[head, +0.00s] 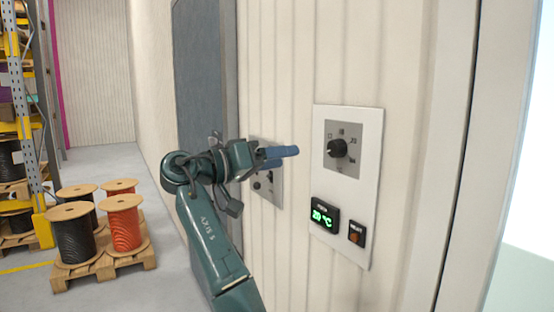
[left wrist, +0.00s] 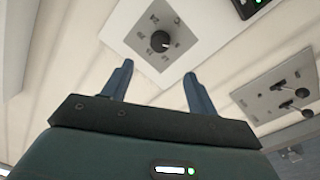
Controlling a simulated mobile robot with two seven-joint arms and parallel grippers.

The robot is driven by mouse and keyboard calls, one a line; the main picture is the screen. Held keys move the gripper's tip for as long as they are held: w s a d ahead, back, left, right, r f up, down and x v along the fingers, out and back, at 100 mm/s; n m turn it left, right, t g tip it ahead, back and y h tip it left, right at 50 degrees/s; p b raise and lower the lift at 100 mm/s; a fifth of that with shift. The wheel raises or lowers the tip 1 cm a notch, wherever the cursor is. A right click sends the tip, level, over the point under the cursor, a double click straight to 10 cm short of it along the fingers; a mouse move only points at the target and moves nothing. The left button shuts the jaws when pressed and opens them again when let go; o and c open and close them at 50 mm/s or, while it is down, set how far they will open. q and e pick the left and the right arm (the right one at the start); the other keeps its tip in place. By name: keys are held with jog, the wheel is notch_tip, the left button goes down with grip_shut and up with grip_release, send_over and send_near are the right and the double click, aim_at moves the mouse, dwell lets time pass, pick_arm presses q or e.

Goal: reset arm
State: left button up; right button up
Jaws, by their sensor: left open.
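My left gripper (head: 284,153) is in front of the wall in the head view, between a small grey switch panel (head: 277,185) and a white control panel (head: 368,215). Its arm partly hides the switch panel. In the left wrist view my left gripper (left wrist: 158,84) shows two blue fingers spread apart with nothing between them. The black dial (head: 337,149) on the white panel is apart from the fingers. The dial also shows in the left wrist view (left wrist: 160,40), beyond the fingertips. My right gripper is not in either view.
The white panel has a green-lit display (head: 322,216) and a heat switch (head: 356,234). A pallet (head: 103,266) with several cable reels stands on the floor at left, beside a yellow-based shelf rack (head: 42,225). Floor between the pallet and the wall is clear.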

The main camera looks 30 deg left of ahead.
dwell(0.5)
pick_arm(q)
jog(key=s+d+f+m+t+h, duration=0.2)
jog(key=d+f+m+t+h, duration=0.1)
jog(key=d+f+m+h, duration=0.55)
jog(key=s+d+f+n+y, duration=0.1)
jog(key=s+f+n+y, duration=0.2)
jog(key=f+y, duration=0.7)
jog(key=s+d+f+n+y, duration=0.25)
jog(key=f+n+y, duration=0.2)
jog(key=f, duration=1.15)
jog(key=s+d+f+m+g, duration=0.1)
jog(key=s+d+f+g, duration=0.2)
jog(key=s+f, duration=0.6)
jog(key=s+d+f+m+g, duration=0.1)
jog(key=s+d+f+g, duration=0.3)
jog(key=f, duration=0.8)
jog(key=s+g, duration=0.2)
jog(key=s, duration=0.2)
jog(key=shift+s+m+h, duration=0.3)
jog(key=shift+s, duration=0.1)
